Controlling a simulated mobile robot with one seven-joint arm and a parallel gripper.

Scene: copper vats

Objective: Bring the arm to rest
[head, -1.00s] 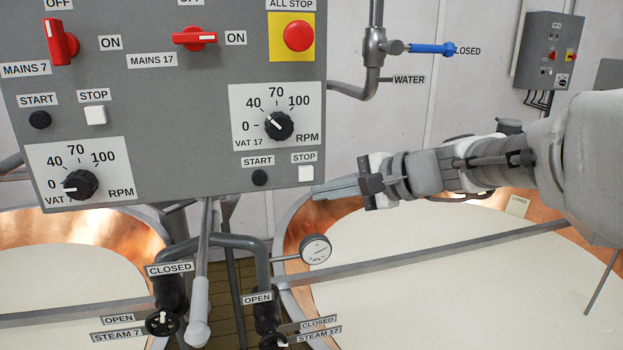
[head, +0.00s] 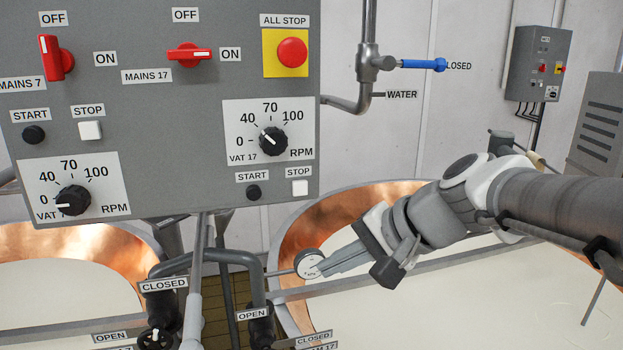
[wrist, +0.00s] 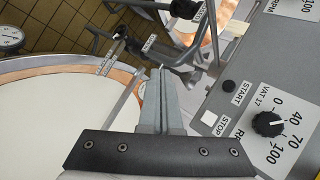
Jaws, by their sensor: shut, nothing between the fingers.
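My arm reaches in from the right in the head view, over the right copper vat (head: 300,222) with its pale, milky contents. My gripper (head: 326,269) points left and has its fingers together with nothing between them. In the head view its tips lie just beside or in front of the pressure gauge (head: 309,262); I cannot tell whether they touch. The wrist view also shows my gripper (wrist: 161,72), its fingers closed, with the grey control panel (wrist: 240,70) to the right and the vat rim (wrist: 60,65) to the left.
The control panel (head: 210,110) carries knobs, switches and a red all-stop button (head: 292,52). Steam pipes (head: 215,242) and valves stand below it. A blue-handled water valve (head: 423,65) is on the pipe behind. A second vat (head: 100,238) is at left. Open space lies above the right vat.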

